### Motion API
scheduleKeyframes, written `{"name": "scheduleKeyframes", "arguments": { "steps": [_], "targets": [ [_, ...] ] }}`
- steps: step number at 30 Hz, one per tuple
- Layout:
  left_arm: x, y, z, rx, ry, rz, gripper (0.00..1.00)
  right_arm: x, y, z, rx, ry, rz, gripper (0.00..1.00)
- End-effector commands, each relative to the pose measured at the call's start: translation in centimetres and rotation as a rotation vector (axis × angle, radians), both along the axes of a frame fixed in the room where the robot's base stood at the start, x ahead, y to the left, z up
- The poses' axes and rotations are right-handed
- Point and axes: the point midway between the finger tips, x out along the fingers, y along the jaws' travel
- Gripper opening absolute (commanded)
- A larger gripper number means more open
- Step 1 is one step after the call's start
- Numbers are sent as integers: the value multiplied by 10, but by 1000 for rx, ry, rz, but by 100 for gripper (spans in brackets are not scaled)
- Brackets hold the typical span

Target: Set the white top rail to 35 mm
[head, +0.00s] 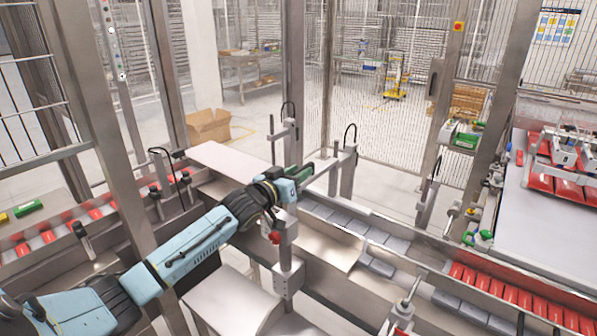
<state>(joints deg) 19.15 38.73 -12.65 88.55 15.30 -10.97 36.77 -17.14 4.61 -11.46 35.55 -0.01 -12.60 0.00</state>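My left arm reaches in from the lower left to the guide posts over the conveyor. My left gripper (304,171) is at a grey bracket beside the conveyor, with green parts at its tip. Its fingers are small and partly hidden, so I cannot tell whether they are open or shut. A pale bar (322,169) runs from beside the gripper to a grey post (348,172). I cannot tell for sure that it is the white top rail, and no 35 mm scale is readable. A post with a red knob (275,238) stands just below the gripper. My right gripper is not in view.
Grey packs (375,265) lie along the conveyor, with red packs (500,290) at lower right. More red packs (95,213) lie on the left conveyor. Steel frame posts (293,60) stand close behind. A cardboard box (208,126) is on the floor.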

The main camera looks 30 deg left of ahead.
Motion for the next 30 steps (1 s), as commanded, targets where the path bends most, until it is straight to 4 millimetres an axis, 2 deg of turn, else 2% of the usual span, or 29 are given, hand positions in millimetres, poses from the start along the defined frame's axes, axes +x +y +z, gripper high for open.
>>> {"name": "scheduleKeyframes", "arguments": {
  "steps": [11, 12, 18, 20, 27, 30],
  "targets": [
    [6, -1, 0, 1, 0, 0, 33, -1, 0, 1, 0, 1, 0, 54],
    [6, -1, 0, 1, 0, 0, 32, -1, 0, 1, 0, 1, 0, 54],
    [6, -1, 0, 1, 0, 0, 6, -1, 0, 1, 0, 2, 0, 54],
    [6, -1, 0, 1, 0, -1, 0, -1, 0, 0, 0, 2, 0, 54],
    [6, -1, 0, 0, 0, -1, 0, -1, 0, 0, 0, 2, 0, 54],
    [6, -1, -8, -2, 1, -1, 0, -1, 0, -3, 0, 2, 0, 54]
  ]
}}
